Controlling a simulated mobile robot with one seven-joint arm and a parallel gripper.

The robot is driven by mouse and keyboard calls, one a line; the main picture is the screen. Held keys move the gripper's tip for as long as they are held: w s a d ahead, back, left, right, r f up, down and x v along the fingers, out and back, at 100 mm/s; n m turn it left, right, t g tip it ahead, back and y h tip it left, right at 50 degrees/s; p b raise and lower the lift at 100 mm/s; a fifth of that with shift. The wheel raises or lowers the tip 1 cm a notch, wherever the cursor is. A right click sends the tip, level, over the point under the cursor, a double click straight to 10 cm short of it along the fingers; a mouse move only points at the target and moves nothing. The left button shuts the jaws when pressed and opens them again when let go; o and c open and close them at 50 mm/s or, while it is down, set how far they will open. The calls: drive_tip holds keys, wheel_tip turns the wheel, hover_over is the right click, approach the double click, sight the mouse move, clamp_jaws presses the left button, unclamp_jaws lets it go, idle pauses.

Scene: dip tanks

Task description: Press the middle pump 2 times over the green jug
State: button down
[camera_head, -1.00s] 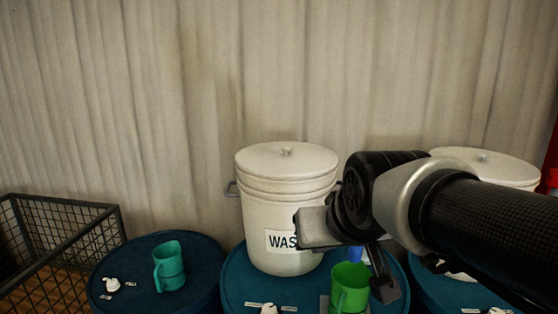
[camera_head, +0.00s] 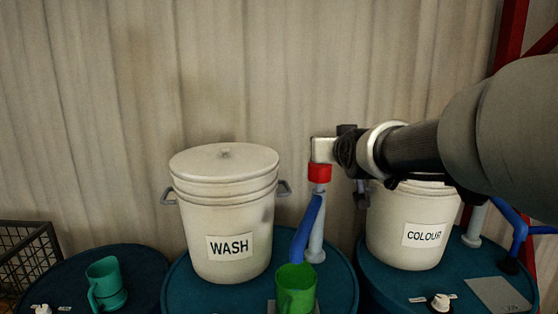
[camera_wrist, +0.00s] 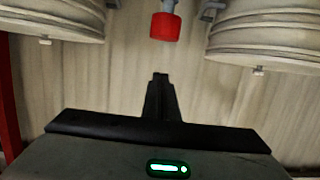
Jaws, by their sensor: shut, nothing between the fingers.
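The middle pump has a red head (camera_head: 319,172), a pale grey column and a blue spout (camera_head: 306,229). It stands right of the WASH bucket. The spout slants down to the mouth of the bright green jug (camera_head: 295,290), whose base is cut off by the frame. The end of my gripper (camera_head: 324,150) appears directly above the red head in the head view; I cannot tell whether they touch. In the wrist view, my shut, empty fingers (camera_wrist: 160,76) point toward the red head (camera_wrist: 165,27), with a visible gap in the picture.
The white WASH bucket (camera_head: 224,222) stands left of the pump. The COLOUR bucket (camera_head: 413,228) stands to the right, partly behind my arm. A teal jug (camera_head: 105,283) stands on the left drum. Another blue pipe (camera_head: 515,228) is at the far right. A wire basket (camera_head: 28,248) is at left.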

drive_tip(key=p, duration=0.2)
hover_over(323, 168)
wheel_tip(323, 168, down, 2)
wheel_tip(323, 168, down, 3)
drive_tip(key=shift+r, duration=0.1)
drive_tip(key=shift+f+p, duration=0.3)
drive_tip(key=shift+f, duration=0.6)
